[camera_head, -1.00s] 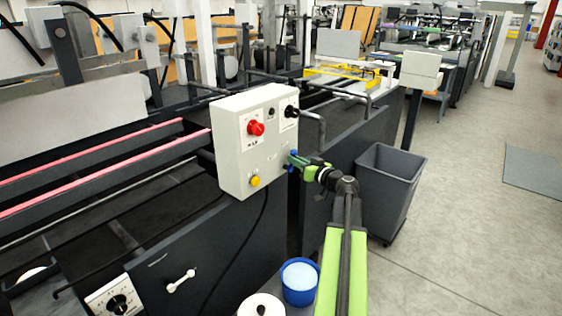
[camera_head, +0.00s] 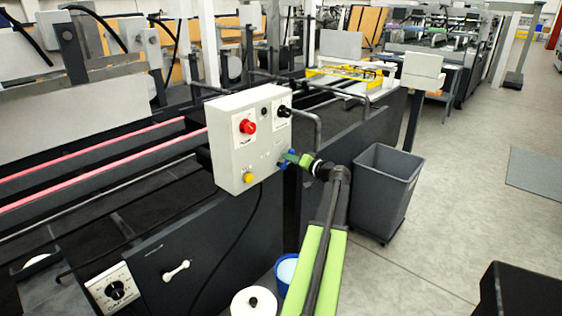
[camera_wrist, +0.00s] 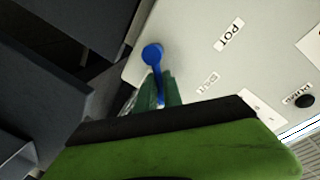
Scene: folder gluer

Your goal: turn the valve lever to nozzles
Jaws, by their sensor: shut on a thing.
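The blue valve lever (camera_wrist: 153,56) is on the right part of the light grey control box (camera_head: 233,152). In the wrist view its round end lies toward the label "POT" side, and its shaft runs down between my green fingers. My gripper (camera_wrist: 158,92) is shut on the lever. In the head view my gripper (camera_head: 294,160) is at the box's lower right edge, with bits of blue lever (camera_head: 283,165) beside it. A second label (camera_wrist: 208,83) near the fingers is too blurred to read surely.
The box carries a red knob (camera_head: 248,126), a black knob (camera_head: 284,111) and a yellow button (camera_head: 248,178). A grey bin (camera_head: 382,190) stands to the right of my arm. A blue tub (camera_head: 285,270) and a white round container (camera_head: 254,303) are below. Open floor lies right.

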